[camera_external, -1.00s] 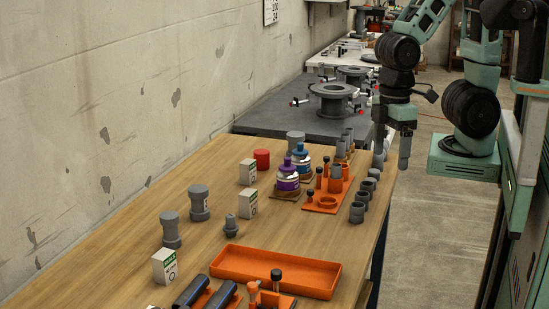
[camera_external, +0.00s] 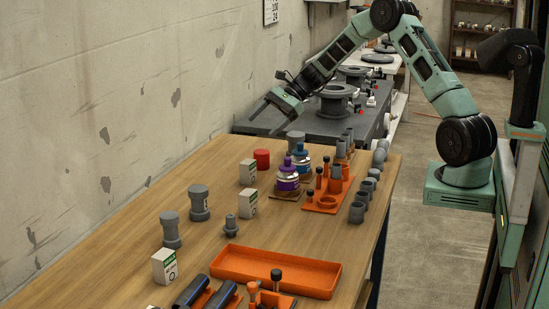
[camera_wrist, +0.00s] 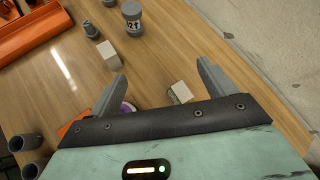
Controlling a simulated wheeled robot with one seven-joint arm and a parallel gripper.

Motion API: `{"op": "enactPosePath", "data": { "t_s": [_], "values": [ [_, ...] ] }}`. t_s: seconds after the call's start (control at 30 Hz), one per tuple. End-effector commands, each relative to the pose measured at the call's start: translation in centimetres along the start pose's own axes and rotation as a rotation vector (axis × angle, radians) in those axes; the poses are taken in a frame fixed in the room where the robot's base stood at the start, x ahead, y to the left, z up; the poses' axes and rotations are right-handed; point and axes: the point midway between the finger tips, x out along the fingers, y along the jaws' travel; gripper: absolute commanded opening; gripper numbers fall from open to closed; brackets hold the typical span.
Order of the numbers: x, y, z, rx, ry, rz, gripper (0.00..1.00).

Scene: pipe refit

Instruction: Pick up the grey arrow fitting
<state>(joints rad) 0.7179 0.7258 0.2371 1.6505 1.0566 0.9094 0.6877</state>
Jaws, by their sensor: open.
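A grey fitting (camera_external: 199,203) with flared ends and a pale label stands upright on the wooden table, near the wall. In the wrist view this fitting (camera_wrist: 131,15) shows at the top, its label bearing dark marks that may include an arrow. A plain grey fitting (camera_external: 171,230) and a smaller grey one (camera_external: 230,225) stand nearby; the small one also shows in the wrist view (camera_wrist: 91,29). My gripper (camera_external: 270,118) is open and empty, above the table's far end and well apart from these fittings.
White boxes (camera_external: 248,172) and a red cylinder (camera_external: 262,159) stand between my gripper and the labelled fitting. Purple and blue stacked pieces (camera_external: 288,180) stand to their right. An orange tray (camera_external: 276,271) lies nearer the camera. The wall (camera_external: 110,110) bounds the left side.

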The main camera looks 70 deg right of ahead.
Motion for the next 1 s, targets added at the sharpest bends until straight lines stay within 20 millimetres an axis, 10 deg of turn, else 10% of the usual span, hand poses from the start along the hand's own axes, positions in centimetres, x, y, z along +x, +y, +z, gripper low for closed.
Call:
{"op": "enactPosePath", "data": {
  "t_s": [0.1, 0.3, 0.47, 1.0],
  "values": [
    [-5.6, -5.1, -10.2, 0.270, -0.057, -0.212, 0.83],
    [-12.9, -8.1, -19.6, 0.514, -0.144, -0.430, 0.83],
    [-14.4, -8.4, -22.2, 0.569, -0.168, -0.480, 0.83],
    [-10.7, -6.8, -26.8, 0.567, -0.167, -0.478, 0.83]
  ]
}}
